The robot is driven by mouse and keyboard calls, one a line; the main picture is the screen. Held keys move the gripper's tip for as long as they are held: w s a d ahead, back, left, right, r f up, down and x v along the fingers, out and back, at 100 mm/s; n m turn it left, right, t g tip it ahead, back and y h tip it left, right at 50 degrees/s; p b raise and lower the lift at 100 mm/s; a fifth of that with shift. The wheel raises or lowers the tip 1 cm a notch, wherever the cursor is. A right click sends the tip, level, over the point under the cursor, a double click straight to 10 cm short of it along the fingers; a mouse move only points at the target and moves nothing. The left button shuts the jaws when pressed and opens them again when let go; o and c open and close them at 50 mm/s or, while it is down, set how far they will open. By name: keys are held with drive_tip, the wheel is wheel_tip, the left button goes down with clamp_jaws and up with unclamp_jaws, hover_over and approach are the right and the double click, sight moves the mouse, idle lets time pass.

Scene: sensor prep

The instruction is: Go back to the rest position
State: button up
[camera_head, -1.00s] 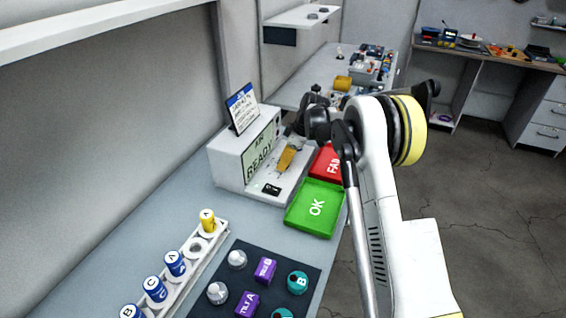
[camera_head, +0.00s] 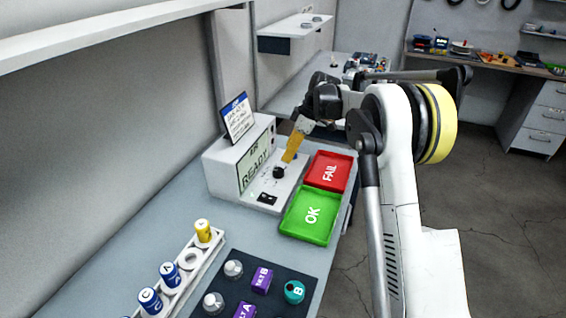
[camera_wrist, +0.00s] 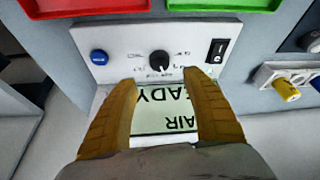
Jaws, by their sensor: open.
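My gripper (camera_head: 291,148) hangs above the white test machine (camera_head: 222,172) on the bench. In the wrist view my gripper (camera_wrist: 163,88) has its two yellow fingers spread apart with nothing between them. Below them are the machine's control panel with a black knob (camera_wrist: 159,61), a blue button (camera_wrist: 99,57), a black rocker switch (camera_wrist: 216,50) and the screen (camera_wrist: 158,118), which reads READY. The screen also shows upright in the head view (camera_head: 256,165).
A green OK tray (camera_head: 309,216) and a red FAIL tray (camera_head: 331,171) lie right of the machine. A white rack (camera_head: 192,261) with yellow and blue cylinders and a dark mat (camera_head: 277,303) with purple and teal items stand nearer. A shelf (camera_head: 292,30) hangs behind.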

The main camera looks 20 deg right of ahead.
drive_tip(key=shift+v, duration=0.95)
drive_tip(key=shift+r, duration=0.1)
drive_tip(key=s+a+r+m+t+h, duration=0.1)
drive_tip(key=s+a+r+m, duration=0.15)
drive_tip(key=s+r, duration=0.55)
drive_tip(key=s+a+r+m+t+h, duration=0.15)
drive_tip(key=s+r+m, duration=0.3)
drive_tip(key=s, duration=0.75)
drive_tip(key=s+f+m+t+h, duration=0.1)
drive_tip(key=s+f+m, duration=0.2)
drive_tip(key=s, duration=0.7)
drive_tip(key=s+f+m+t, duration=0.1)
drive_tip(key=s+f+m, duration=0.1)
drive_tip(key=s, duration=0.8)
drive_tip(key=shift+f+m+t+h, duration=0.35)
drive_tip(key=shift+f+m, duration=0.05)
